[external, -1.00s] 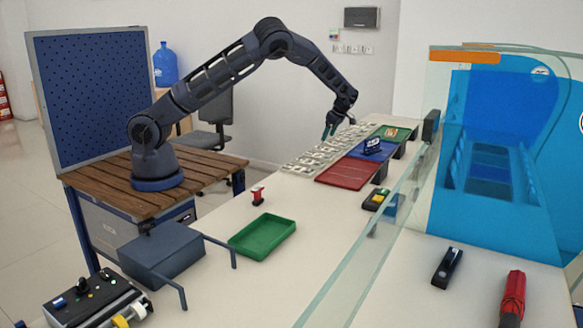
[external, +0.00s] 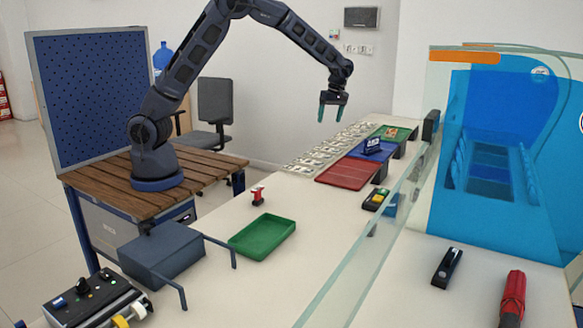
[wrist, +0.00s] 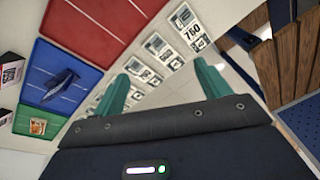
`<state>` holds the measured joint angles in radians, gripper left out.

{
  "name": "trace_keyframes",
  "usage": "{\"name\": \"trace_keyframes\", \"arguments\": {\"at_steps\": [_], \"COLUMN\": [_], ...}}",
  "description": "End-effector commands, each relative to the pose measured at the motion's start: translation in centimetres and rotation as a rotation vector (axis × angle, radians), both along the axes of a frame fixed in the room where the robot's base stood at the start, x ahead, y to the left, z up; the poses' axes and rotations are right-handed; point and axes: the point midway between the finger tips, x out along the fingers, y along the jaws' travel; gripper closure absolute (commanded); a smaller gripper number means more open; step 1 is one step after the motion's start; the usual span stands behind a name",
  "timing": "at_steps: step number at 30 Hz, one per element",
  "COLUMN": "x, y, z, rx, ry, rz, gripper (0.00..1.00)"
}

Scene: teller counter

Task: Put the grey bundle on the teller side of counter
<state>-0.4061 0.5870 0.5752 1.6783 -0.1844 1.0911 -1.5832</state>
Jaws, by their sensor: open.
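My gripper (external: 333,112) is open and empty, fingers pointing down, in the air above the far part of the counter (external: 285,282). Its two green fingers also show in the wrist view (wrist: 160,74). Rows of grey-white printed pieces (external: 318,155) lie flat on the counter below it; they show between and beyond the fingers in the wrist view (wrist: 187,27). I cannot tell whether any of them is the grey bundle. A dark blue object (external: 373,146) sits on the blue tray (wrist: 48,68), and an orange-brown piece (wrist: 38,126) lies on the green tray.
A red tray (external: 347,174) is empty. A glass partition (external: 372,262) runs along the counter. A green open tray (external: 262,237) and a small red-and-white item (external: 257,195) stand nearer. A black stapler-like item (external: 447,267) and red umbrella (external: 513,297) lie beyond the glass.

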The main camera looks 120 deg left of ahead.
Motion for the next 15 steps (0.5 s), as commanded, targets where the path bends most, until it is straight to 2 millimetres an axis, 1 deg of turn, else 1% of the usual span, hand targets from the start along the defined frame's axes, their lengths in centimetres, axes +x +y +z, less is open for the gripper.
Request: {"name": "trace_keyframes", "arguments": {"at_steps": [1, 5, 6, 8, 9, 10, 15], "x": [0.4, 1.1, 1.3, 1.4, 1.5, 1.5, 1.1], "y": [-1.7, -6.0, -7.3, -9.2, -10.6, -11.6, -17.3], "z": [1.3, 4.1, 5.0, 6.2, 7.0, 7.6, 10.7], "rx": [-0.012, -0.042, -0.048, -0.059, -0.065, -0.069, -0.084], "ry": [-0.024, -0.075, -0.092, -0.115, -0.130, -0.141, -0.198], "rz": [-0.056, -0.216, -0.266, -0.343, -0.394, -0.434, -0.656], "gripper": [0.24, 0.24, 0.24, 0.24, 0.24, 0.24, 0.24]}}
